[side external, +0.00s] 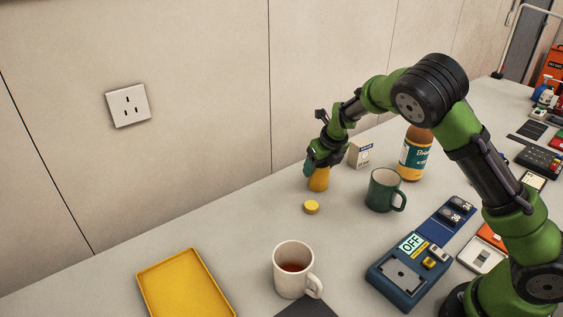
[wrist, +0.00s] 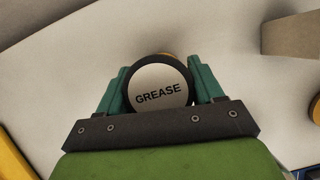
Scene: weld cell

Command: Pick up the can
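The can is a yellow-orange cylinder (side external: 318,181) upright at the back of the table, near the wall, in the side external view. In the wrist view its round lid (wrist: 160,82) reads "GREASE", with a dark rim. My gripper (side external: 322,161) is down over the top of the can, which hides its upper part in the side view. In the wrist view the gripper's (wrist: 160,75) two teal fingers stand on either side of the lid, close against its edges. Whether they press on the can cannot be told. The can appears to be at table height.
A small yellow disc (side external: 311,207) lies just in front of the can. A small box (side external: 360,153), a labelled bottle (side external: 414,155) and a green mug (side external: 382,190) stand to the right. A white mug (side external: 292,269), a yellow tray (side external: 187,289) and a blue meter (side external: 407,276) are nearer the camera.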

